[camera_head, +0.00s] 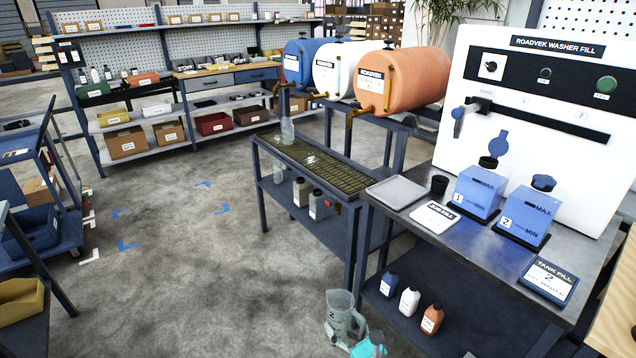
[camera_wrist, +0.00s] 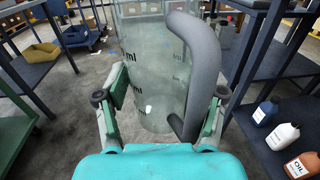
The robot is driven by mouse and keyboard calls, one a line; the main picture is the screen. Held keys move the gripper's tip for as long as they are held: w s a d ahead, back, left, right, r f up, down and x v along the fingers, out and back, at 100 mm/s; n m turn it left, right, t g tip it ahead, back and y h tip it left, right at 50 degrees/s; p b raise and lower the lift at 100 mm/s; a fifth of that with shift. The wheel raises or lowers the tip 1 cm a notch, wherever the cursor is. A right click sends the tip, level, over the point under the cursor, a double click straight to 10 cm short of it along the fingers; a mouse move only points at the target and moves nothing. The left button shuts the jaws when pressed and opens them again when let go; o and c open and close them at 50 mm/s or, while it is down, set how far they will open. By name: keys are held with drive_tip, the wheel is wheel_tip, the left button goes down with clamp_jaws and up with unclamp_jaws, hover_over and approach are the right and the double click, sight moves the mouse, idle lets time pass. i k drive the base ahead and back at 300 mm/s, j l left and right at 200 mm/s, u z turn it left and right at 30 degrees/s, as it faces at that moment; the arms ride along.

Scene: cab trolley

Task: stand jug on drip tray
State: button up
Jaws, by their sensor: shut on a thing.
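A clear grey measuring jug (camera_head: 339,308) with a thick grey handle (camera_wrist: 202,60) is in my gripper (camera_wrist: 162,108), low in front of the benches in the head view. The jug (camera_wrist: 145,90) looks roughly upright in the wrist view, between my two fingers, with its handle on the right finger's side. The jug's rim is out of the wrist view. A long grated tray, seemingly the drip tray (camera_head: 325,166), tops the dark stand in front of the barrels. My gripper is below and apart from it. A clear vessel (camera_head: 287,130) stands at its far end.
Blue, white and orange barrels (camera_head: 405,78) with taps overlook the grate. The steel bench at right holds a flat grey tray (camera_head: 396,192), a black cup (camera_head: 439,185) and two blue tanks. Several bottles (camera_head: 410,300) stand on its lower shelf. The floor at left is open.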

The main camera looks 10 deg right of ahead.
sight(325, 164)
drive_tip(key=i+j+z, duration=0.1)
drive_tip(key=i, duration=0.35)
drive_tip(key=i+j+z, duration=0.15)
drive_tip(key=i+j, duration=0.15)
drive_tip(key=i, duration=0.15)
drive_tip(key=i+j+z, duration=0.1)
drive_tip(key=i+j, duration=0.2)
drive_tip(key=i, duration=0.1)
